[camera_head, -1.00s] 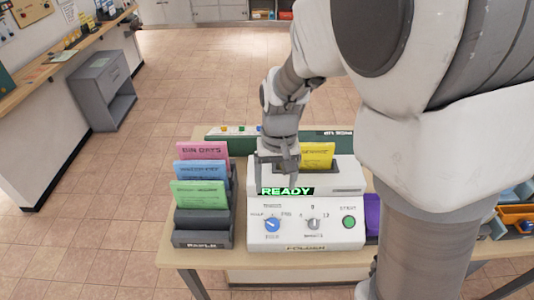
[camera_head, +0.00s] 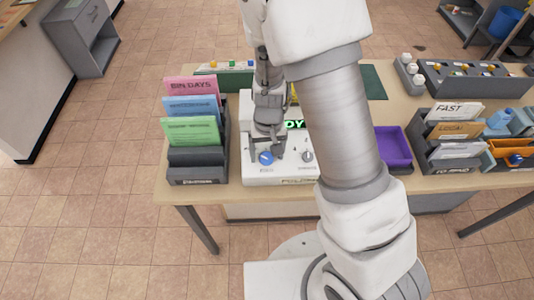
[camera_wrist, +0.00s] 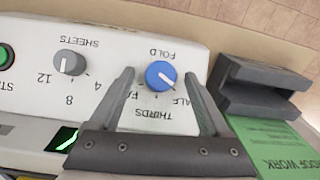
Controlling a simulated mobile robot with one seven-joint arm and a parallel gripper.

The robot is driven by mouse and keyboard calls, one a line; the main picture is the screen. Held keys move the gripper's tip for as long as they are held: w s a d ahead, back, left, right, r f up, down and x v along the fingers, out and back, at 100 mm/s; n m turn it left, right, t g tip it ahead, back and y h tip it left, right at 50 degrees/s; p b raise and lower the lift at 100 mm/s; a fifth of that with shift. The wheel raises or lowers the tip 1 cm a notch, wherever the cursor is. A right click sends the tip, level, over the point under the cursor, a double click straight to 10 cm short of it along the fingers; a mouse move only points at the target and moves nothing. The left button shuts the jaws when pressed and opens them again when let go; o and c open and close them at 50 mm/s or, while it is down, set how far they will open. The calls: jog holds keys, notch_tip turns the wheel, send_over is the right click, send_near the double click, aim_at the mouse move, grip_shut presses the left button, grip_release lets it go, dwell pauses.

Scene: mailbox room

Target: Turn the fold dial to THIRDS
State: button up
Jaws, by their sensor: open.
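The folder machine (camera_head: 290,170) stands on the table, with its blue fold dial (camera_head: 266,158) on the left of the front panel. My gripper (camera_head: 266,154) is open, its fingers one on each side of the dial. In the wrist view, which is upside down to the labels, the blue dial (camera_wrist: 161,75) shows between the fingertips of my gripper (camera_wrist: 158,77), with a gap on both sides. The dial's white mark points toward the HALF label. The THIRDS label (camera_wrist: 152,113) is beside it, partly clear of the fingers.
A grey sheets dial (camera_wrist: 69,63) is beside the fold dial, and a green start button (camera_wrist: 5,57) lies beyond it. A dark rack (camera_head: 199,172) with pink, blue and green papers stands close left of the machine. A purple tray (camera_head: 393,147) is to the right.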

jog(key=shift+f, duration=0.2)
grip_shut()
dwell(0.4)
jog(key=shift+f+b, duration=0.1)
jog(key=shift+b, duration=0.25)
